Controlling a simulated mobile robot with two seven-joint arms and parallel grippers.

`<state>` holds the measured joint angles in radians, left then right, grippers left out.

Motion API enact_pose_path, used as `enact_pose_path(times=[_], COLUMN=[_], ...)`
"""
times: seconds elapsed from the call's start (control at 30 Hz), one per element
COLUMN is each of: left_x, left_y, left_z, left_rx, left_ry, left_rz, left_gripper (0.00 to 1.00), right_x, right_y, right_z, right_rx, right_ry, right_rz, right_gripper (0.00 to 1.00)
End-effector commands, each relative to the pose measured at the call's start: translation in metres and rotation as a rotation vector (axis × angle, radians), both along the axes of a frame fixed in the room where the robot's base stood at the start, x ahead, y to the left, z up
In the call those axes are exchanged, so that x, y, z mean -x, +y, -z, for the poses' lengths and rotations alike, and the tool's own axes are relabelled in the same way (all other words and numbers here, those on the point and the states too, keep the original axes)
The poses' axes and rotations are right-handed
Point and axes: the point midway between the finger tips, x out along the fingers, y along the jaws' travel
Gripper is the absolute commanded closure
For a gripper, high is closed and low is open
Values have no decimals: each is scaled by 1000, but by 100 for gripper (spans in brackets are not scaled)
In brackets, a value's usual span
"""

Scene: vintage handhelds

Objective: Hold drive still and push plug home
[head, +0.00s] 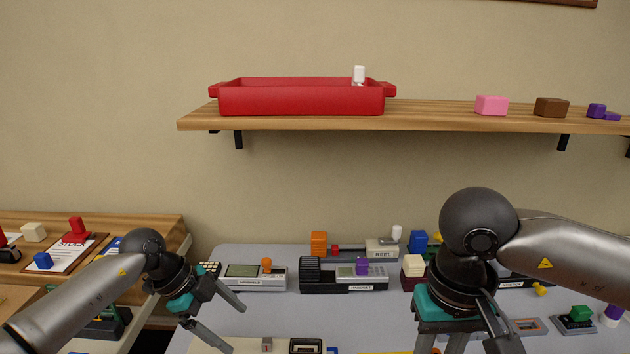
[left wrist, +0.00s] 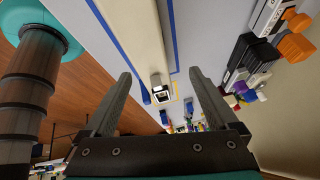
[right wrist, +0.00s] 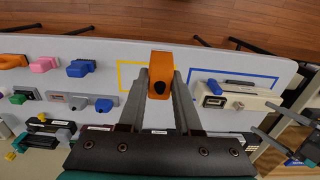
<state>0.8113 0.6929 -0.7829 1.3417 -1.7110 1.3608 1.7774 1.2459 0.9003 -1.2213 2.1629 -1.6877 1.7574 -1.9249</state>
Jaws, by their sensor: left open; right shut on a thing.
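The cream drive (right wrist: 238,101) lies on the grey table inside a blue outline, with a dark port at one end. It also shows in the left wrist view (left wrist: 148,38). A blue piece (right wrist: 212,87) is by its port end. My right gripper (right wrist: 160,76) is shut on an orange block, which I take to be the plug (right wrist: 160,62), with a dark opening on it. It is apart from the drive, above a yellow outline. My left gripper (head: 238,330) is open and empty, its fingers (left wrist: 160,75) apart above the drive's port end. Contact with the drive cannot be told.
Several vintage devices, including one marked REEL (head: 382,249), stand along the back of the table (head: 400,325). A red tray (head: 300,98) is on the wooden shelf (head: 430,116) above. A wooden side table (head: 160,225) with small objects is at left.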

Motion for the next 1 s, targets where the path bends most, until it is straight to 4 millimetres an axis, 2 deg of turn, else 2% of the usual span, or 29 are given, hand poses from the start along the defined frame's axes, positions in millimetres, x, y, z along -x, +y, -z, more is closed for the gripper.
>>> enact_pose_path(times=[0.03,0.1,0.2,0.3,0.57,1.0], left_x=[0,2,5,7,8,8], left_y=[19,38,58,68,68,54], left_z=[-1,0,-1,-1,9,53], left_rx=[-58,-123,-186,-219,-229,-226], left_ry=[34,79,123,146,155,153], left_rz=[-26,-56,-91,-110,-114,-112], left_gripper=[7,7,7,7,7,7], right_x=[0,0,0,0,0,0], right_y=[0,0,0,0,0,0], right_z=[0,0,0,0,11,56], right_rx=[0,0,0,0,0,0], right_ry=[0,0,0,0,0,0], right_rz=[0,0,0,0,0,0], right_gripper=[100,100,100,100,100,100])
